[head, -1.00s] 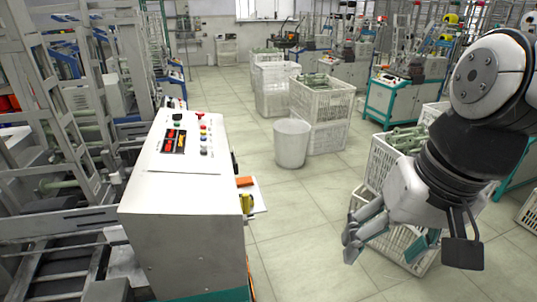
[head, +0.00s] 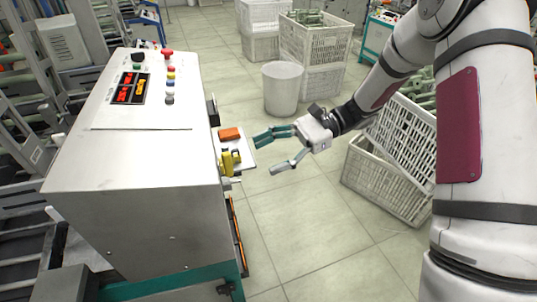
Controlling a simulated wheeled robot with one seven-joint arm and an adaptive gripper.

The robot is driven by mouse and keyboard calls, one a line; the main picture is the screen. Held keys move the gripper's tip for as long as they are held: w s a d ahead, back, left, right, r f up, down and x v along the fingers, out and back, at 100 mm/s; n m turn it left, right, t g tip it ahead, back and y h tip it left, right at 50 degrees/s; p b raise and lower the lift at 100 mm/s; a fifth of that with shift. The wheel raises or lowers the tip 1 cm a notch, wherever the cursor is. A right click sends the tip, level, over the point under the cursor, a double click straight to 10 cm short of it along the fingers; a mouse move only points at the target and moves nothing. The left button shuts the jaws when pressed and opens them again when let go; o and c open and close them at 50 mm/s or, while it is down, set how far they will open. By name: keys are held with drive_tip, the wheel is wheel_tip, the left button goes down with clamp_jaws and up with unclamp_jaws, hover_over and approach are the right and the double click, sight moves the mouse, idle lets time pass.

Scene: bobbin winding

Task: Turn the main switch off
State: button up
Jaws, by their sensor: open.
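The machine's white control cabinet (head: 140,150) stands at left, with a panel of coloured buttons, a red display (head: 131,89) and a red knob (head: 167,53) on its sloped top. A black part (head: 212,110) sits on its right side; I cannot tell which of these controls is the main switch or its setting. My gripper (head: 272,154) is open and empty, to the right of the cabinet, with its fingers pointing left towards the small side shelf. It appears apart from the cabinet and shelf.
The side shelf (head: 246,153) holds an orange object (head: 230,134) and a yellow-black object (head: 230,160). A white bin (head: 282,90) and white crates (head: 388,180) stand behind and right of my gripper. The tiled floor (head: 310,225) in front is clear.

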sight(232, 175)
drive_tip(key=w+f+m+t+y, duration=0.1)
drive_tip(key=w+f+m+y, duration=0.2)
drive_tip(key=w+f, duration=0.15)
drive_tip(key=x, duration=0.7)
drive_tip(key=shift+s+a+f+p, duration=0.25)
drive_tip(key=shift+a+p, duration=0.05)
drive_tip(key=shift+x, duration=0.9)
drive_tip(key=shift+s+a, duration=0.1)
drive_tip(key=shift+a, duration=0.15)
drive_tip(key=shift+c, duration=0.6)
